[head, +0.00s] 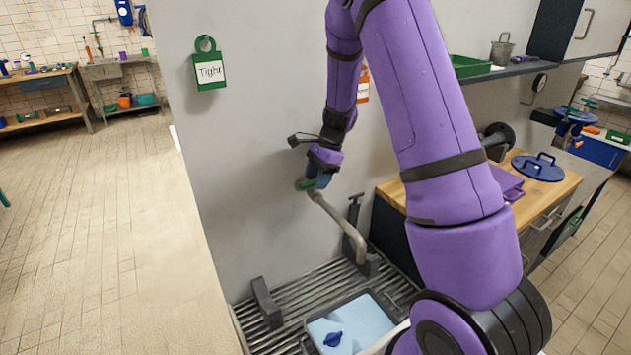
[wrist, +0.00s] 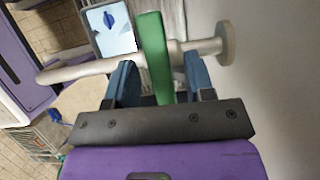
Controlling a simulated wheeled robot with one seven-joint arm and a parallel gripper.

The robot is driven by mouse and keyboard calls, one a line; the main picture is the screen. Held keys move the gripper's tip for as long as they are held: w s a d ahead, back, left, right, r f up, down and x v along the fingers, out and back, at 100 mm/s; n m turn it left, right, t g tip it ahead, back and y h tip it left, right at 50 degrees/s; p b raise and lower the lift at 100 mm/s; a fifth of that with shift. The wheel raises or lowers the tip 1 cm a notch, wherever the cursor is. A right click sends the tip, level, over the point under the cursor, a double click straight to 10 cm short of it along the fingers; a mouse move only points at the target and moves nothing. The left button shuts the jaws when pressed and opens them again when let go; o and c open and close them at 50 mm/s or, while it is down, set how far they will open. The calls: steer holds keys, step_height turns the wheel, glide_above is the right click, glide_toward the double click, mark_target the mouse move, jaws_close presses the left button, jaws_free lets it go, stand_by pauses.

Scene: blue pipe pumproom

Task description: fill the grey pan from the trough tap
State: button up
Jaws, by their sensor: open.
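The trough tap (head: 335,220) is a pale grey pipe that comes out of the wall and slopes down over the trough. Its green lever (wrist: 153,50) stands between my gripper's two blue fingers in the wrist view. My gripper (head: 316,182) is open at the wall end of the tap, and the fingers (wrist: 160,80) show gaps on both sides of the lever. The grey pan (head: 306,343) sits on the slatted trough (head: 300,292), with a light blue surface and a small dark blue object inside. I see no stream from the spout.
A dark block (head: 266,302) stands on the slats left of the pan. A wooden counter (head: 548,190) with a blue lid (head: 538,167) lies to the right. A green tag (head: 209,70) hangs on the wall. Open floor (head: 90,230) lies at left.

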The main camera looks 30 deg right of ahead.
steer(key=v, duration=0.9)
steer(key=shift+r, duration=0.3)
steer(key=s+a+r+n+t+h, duration=0.1)
steer(key=s+a+r+n, duration=0.3)
steer(key=s+r, duration=0.3)
steer(key=s+a+r+n+t, duration=0.1)
steer(key=s+a+r+n, duration=0.4)
steer(key=r, duration=0.3)
steer(key=s+a+r+n+t+h, duration=0.1)
steer(key=s+n, duration=0.3)
steer(key=s, duration=0.6)
steer(key=s+a+r+n+t+h, duration=0.2)
steer(key=s+n, duration=0.3)
steer(key=s, duration=0.4)
steer(key=shift+s+a+r+h, duration=0.15)
steer(key=shift+s+a+h, duration=0.2)
steer(key=shift+a, duration=0.2)
